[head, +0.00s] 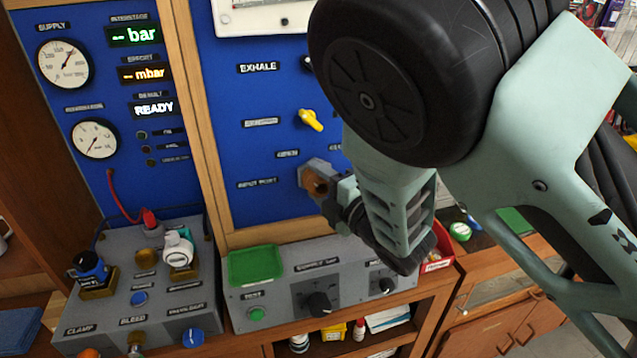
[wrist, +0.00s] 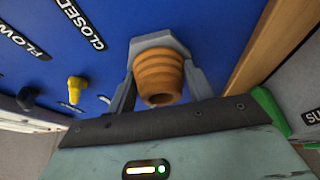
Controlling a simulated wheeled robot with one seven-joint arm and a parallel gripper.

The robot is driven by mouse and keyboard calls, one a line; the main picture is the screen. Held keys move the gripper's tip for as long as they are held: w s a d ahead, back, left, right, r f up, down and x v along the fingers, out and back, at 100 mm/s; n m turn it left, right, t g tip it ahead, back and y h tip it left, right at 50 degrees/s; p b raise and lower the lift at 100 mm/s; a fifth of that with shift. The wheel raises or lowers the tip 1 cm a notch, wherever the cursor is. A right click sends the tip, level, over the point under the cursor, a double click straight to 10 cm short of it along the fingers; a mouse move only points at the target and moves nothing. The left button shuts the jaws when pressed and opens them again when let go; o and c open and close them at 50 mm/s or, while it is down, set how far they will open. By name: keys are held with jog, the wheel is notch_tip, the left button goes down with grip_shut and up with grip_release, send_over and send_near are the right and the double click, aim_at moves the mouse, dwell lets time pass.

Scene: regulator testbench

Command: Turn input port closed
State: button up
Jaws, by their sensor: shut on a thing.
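The input port (wrist: 158,76) is an orange ribbed fitting on a grey hexagonal base, fixed to the blue panel (wrist: 110,30). In the head view, the port (head: 314,181) sits right of the "INPUT PORT" label (head: 257,183), partly hidden by my gripper. My gripper (wrist: 162,62) has one grey finger on each side of the port and is shut on it. In the head view my gripper (head: 326,184) reaches the port from the right. A "CLOSED" label (wrist: 80,24) is on the panel beside the port in the wrist view.
A yellow knob (head: 311,120) is on the panel above the port. Below stand a grey control box (head: 280,314) with a green tray (head: 254,265) on top, and another grey box (head: 140,300) with fittings. A wooden post (head: 196,110) divides the panels.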

jog(key=shift+c, duration=1.1)
